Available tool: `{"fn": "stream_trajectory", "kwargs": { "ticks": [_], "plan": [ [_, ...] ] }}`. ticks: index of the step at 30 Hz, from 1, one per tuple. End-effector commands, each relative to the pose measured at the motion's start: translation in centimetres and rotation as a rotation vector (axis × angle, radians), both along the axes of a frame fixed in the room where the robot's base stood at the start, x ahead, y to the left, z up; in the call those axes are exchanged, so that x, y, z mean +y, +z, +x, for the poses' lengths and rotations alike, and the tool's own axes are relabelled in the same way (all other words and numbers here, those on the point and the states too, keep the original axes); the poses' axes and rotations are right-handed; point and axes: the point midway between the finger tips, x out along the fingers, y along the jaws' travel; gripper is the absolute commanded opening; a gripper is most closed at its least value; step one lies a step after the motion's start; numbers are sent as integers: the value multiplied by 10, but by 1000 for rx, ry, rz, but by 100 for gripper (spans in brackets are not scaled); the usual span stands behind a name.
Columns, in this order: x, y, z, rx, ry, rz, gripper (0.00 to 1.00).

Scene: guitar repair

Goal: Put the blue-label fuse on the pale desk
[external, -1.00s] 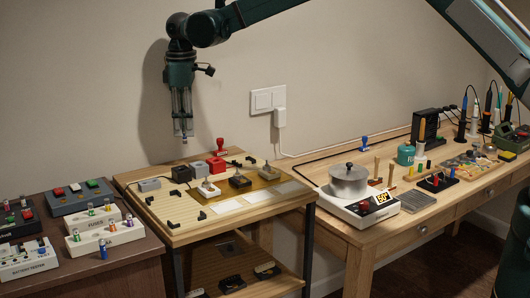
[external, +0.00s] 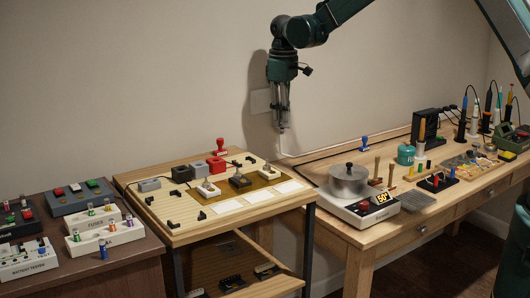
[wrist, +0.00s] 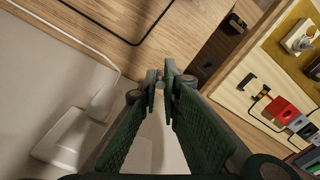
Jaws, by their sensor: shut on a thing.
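My gripper (external: 283,127) hangs in the air by the wall, above and behind the gap between the middle table and the pale desk (external: 335,245). Its fingertips are shut on a small fuse-like piece (wrist: 160,84), mostly hidden between the fingers; its label colour cannot be told. The pale desk also fills the top of the wrist view (wrist: 130,25). A small blue-banded cylinder (external: 103,250) stands on the dark desk (external: 130,260) at the left, in front of the white fuse holder (external: 108,235).
A pot (external: 348,182) on a scale, a teal tin (external: 406,154) and several tools crowd the pale desk. A blue stamp (external: 364,144) stands at its back. The middle table bears a board (external: 170,210) and a red stamp (external: 221,146). A wall plug (wrist: 65,140) and cable are near my gripper.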

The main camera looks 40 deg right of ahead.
Motion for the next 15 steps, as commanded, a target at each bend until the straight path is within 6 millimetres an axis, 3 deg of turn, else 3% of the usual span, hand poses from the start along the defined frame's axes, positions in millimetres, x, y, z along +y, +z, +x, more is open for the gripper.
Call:
{"fn": "stream_trajectory", "kwargs": {
  "ticks": [3, 15],
  "plan": [
    [-45, -5, -17, 0, -66, 0, 0],
    [-171, -21, -87, 1, -273, 1, 1]
  ]
}}
